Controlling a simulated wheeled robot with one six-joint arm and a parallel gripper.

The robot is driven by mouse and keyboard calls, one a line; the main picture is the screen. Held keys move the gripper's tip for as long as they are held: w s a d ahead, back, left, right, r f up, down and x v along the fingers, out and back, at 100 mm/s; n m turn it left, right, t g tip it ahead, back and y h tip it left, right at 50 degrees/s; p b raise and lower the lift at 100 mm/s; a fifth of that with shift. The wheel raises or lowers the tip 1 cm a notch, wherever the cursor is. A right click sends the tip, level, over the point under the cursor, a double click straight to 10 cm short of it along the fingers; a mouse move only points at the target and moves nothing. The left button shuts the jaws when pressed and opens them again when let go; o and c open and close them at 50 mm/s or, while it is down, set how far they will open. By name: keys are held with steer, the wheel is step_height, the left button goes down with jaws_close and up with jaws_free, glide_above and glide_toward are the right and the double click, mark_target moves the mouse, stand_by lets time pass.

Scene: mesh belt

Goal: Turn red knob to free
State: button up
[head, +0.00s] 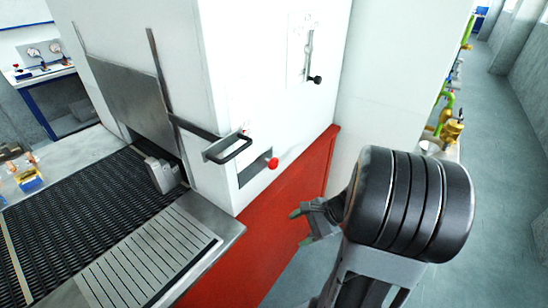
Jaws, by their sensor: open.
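The red knob (272,163) is a small ball at the edge of a dark recess on the front of the white machine housing (265,70). My gripper (300,226) is open and empty, below and to the right of the knob, in front of the red lower panel (262,235). It is clear of the knob. No marking for the free position can be read.
A black-knobbed lever (314,79) is higher on the housing. The mesh belt (85,205) and a slatted metal plate (150,262) lie at the left. Open floor (500,130) runs along the right.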

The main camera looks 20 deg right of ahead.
steer(key=w+d+r+m+t+y, duration=0.1)
steer(key=w+d+r+m+t, duration=0.35)
steer(key=m+t, duration=0.7)
steer(key=m, duration=0.1)
glide_toward(276, 165)
steer(key=shift+h, duration=0.3)
steer(key=p+x, duration=0.1)
steer(key=x, duration=0.4)
steer(key=p+x, duration=0.2)
steer(key=x, duration=0.3)
steer(key=shift+w+a+r, duration=0.25)
steer(key=shift+w+a, duration=0.05)
steer(key=shift+c, duration=0.2)
steer(key=c, duration=0.9)
